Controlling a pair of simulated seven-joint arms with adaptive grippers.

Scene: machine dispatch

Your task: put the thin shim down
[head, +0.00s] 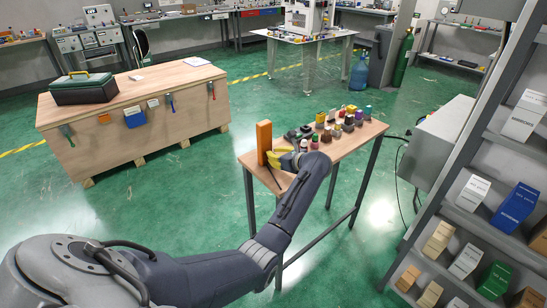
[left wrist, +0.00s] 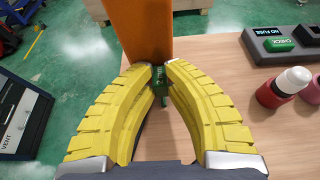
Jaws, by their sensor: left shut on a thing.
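My left gripper (left wrist: 160,72) has yellow ribbed fingers, closed at the tips on a small, narrow green piece with pale marks, which I take to be the thin shim (left wrist: 160,88). It is seen nearly end-on, and the fingers cover part of it. In the head view the left gripper (head: 279,155) is low over the near left end of the small wooden table (head: 342,150), and the shim cannot be made out there. An upright orange block (head: 264,142) stands just beyond the fingertips; whether the shim touches it or the table, I cannot tell. My right gripper is not in view.
A dark device with a "NO FUSE" display and green "CHECK" button (left wrist: 280,43) lies right of the orange block. A red bottle (left wrist: 284,90) stands near the right finger; several more bottles are farther along the table. Bare wood shows beneath and right of the fingers.

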